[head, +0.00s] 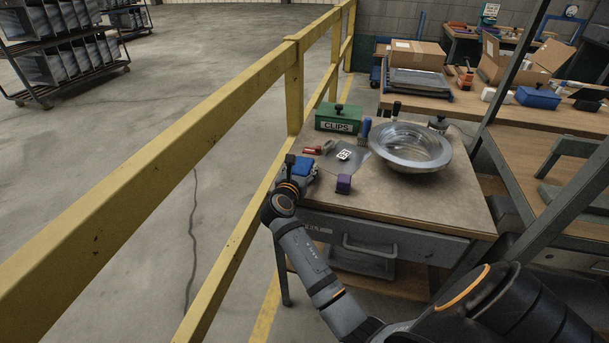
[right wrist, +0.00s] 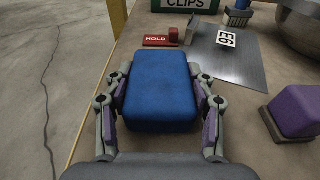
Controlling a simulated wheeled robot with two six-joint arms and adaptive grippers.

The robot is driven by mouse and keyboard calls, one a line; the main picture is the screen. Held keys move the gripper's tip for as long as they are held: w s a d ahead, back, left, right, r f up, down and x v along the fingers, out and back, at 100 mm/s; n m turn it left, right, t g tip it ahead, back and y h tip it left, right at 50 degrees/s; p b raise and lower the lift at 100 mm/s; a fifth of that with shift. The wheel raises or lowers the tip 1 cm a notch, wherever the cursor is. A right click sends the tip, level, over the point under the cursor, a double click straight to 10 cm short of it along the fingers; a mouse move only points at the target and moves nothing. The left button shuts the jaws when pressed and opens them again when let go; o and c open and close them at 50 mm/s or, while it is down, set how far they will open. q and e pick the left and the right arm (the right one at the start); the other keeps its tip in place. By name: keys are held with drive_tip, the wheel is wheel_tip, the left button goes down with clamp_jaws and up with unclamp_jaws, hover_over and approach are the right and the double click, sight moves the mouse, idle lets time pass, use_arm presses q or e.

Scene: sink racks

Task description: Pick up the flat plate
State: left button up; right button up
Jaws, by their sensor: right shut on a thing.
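The flat plate (head: 333,163) is a thin grey metal sheet lying flat on the workbench, with a white label on it. In the right wrist view the plate (right wrist: 248,67) is ahead and to the right, and its label reads like "E6". My right gripper (right wrist: 160,88) is shut on a blue block (right wrist: 163,100) with rounded edges, its fingers on the block's left and right sides. In the head view the blue block (head: 304,167) is at the bench's left edge, left of the plate and apart from it. My left gripper is not in view.
A green CLIPS box (head: 339,118) stands behind the plate. A red HOLD block (right wrist: 161,41) is left of it. A purple block (head: 344,183) sits in front, and a large metal bowl (head: 410,148) is to the right. A yellow railing (head: 190,93) runs along the left.

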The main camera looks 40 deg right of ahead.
drive_tip(key=shift+s+f, duration=0.1)
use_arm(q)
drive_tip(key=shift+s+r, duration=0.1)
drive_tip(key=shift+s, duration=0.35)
use_arm(e)
drive_tip(key=shift+s+a, duration=0.1)
drive_tip(key=shift+a, duration=0.05)
drive_tip(key=o, duration=1)
drive_tip(key=shift+f, duration=0.1)
drive_tip(key=shift+o, duration=0.2)
